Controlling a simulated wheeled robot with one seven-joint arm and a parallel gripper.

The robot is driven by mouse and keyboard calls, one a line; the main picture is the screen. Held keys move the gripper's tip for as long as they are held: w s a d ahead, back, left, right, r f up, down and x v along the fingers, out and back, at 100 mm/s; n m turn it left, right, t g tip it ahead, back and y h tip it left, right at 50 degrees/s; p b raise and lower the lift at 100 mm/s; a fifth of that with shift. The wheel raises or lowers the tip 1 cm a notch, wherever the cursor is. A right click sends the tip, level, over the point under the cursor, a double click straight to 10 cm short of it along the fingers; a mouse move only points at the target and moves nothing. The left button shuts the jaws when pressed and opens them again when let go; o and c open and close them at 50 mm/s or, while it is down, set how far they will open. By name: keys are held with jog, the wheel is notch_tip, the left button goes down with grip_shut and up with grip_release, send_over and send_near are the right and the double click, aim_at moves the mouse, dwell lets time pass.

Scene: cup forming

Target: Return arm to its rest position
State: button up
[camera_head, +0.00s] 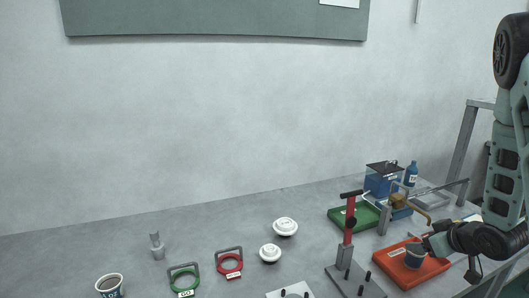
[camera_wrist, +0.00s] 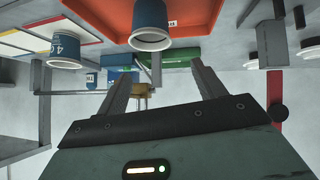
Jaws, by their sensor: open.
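My arm comes in from the right edge in the camera_head view, bent down over the right part of the table. My gripper (camera_wrist: 160,78) shows in the wrist view with its two fingers spread and nothing between them. In the camera_head view it is near the orange tray (camera_head: 435,268), partly hidden by my own wrist. The wrist view looks upside down; there a blue cup (camera_wrist: 150,22) is at the orange tray (camera_wrist: 100,12), apart from the fingers. Another blue cup (camera_wrist: 66,48) is to its left.
A red-handled press (camera_head: 348,225) stands left of the orange tray. A green tray (camera_head: 352,216) and a blue box (camera_head: 381,184) are behind. White lids (camera_head: 285,226), a green ring (camera_head: 183,279), a red ring (camera_head: 229,264) and a paper cup (camera_head: 110,287) lie further left. The wall side is clear.

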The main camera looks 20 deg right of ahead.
jog(key=w+a+r+g, duration=0.25)
jog(key=a+r, duration=0.25)
jog(key=a, duration=0.5)
jog(key=s+a+r+n+g, duration=0.2)
jog(key=s+a, duration=0.5)
jog(key=a, duration=0.4)
jog(key=s+a+r+n+g+y, duration=0.1)
jog(key=s+a+r+n+g, duration=0.1)
jog(key=s+a, duration=0.5)
jog(key=s+a+r+n+g, duration=0.2)
jog(key=s+a, duration=0.5)
jog(key=a, duration=0.7)
jog(key=shift+s+a+r+g+y, duration=0.2)
jog(key=shift+a+r+g+y, duration=0.15)
jog(key=shift+g, duration=0.2)
